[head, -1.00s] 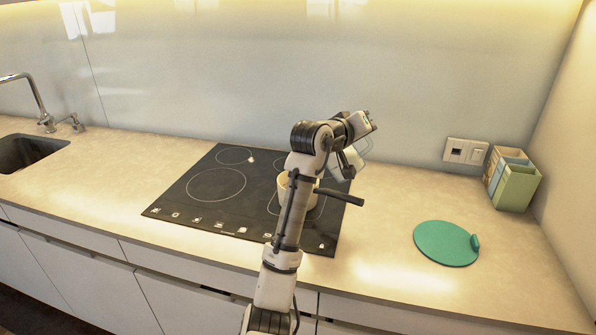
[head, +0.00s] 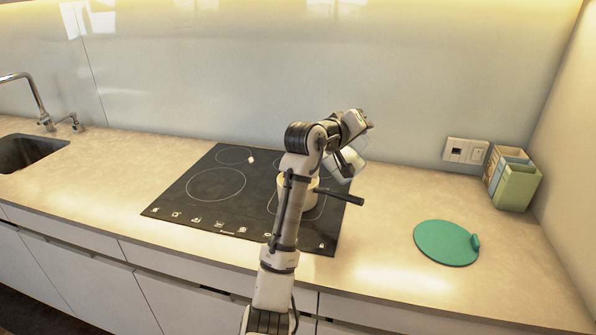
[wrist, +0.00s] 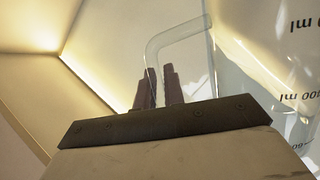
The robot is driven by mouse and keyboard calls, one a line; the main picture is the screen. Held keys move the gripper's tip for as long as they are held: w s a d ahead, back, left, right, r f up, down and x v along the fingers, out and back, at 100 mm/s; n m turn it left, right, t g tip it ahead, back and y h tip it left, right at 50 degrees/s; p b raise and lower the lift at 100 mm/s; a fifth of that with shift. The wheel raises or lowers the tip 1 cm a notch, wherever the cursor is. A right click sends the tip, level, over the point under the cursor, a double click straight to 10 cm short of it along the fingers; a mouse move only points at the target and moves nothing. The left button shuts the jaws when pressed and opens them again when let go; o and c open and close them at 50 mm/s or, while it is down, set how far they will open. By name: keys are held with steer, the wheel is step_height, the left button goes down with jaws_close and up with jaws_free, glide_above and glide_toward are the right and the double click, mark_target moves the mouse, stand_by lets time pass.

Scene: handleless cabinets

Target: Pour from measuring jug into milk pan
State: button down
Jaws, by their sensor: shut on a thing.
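The measuring jug (head: 343,163) is clear, with its contents looking whitish in the head view. It hangs tilted above the milk pan. In the wrist view the jug's wall (wrist: 285,60) with printed ml marks fills the right side. My gripper (wrist: 158,85) is shut on the jug's clear handle; its fingers show on either side of it. The milk pan (head: 311,190) is cream with a dark handle (head: 341,196) pointing right. It stands on the hob, partly hidden behind my arm. I cannot tell whether anything is flowing into the pan.
The black hob (head: 205,196) is set in the pale counter. A green round lid or board (head: 446,243) lies at the right. Pastel containers (head: 514,182) stand in the right corner by a wall socket (head: 465,151). A sink (head: 27,150) is at the far left.

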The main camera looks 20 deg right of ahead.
steer(key=shift+w+a+f+n+b, duration=0.2)
steer(key=shift+a+n+b, duration=0.1)
steer(key=shift+n, duration=0.1)
stand_by(0.7)
steer(key=shift+w+a+r+n+h, duration=0.15)
steer(key=shift+w+a+n+h, duration=0.15)
steer(key=shift+w+a+n, duration=0.25)
steer(key=shift+w+a+r+n+h, duration=0.15)
steer(key=shift+w+a+n+h, duration=0.25)
steer(key=shift+n, duration=0.35)
stand_by(3.9)
steer(key=s+d+m, duration=0.1)
steer(key=s+d+m+y, duration=0.1)
steer(key=m, duration=0.1)
steer(key=shift+s+d+p, duration=0.2)
steer(key=shift+d+p, duration=0.05)
steer(key=shift+p, duration=0.05)
steer(key=shift+s+d+r+m+y, duration=0.1)
steer(key=shift+s+r+m+y, duration=0.05)
steer(key=shift+r+m+y, duration=0.2)
steer(key=s+d+f+m+t+y+b, duration=0.2)
steer(key=s+d+f+m, duration=0.2)
steer(key=s+f+m, duration=0.1)
steer(key=shift+d+f+m+y+b, duration=0.35)
steer(key=shift+f+m, duration=0.4)
steer(key=shift+m, duration=0.4)
steer(key=shift+s, duration=0.1)
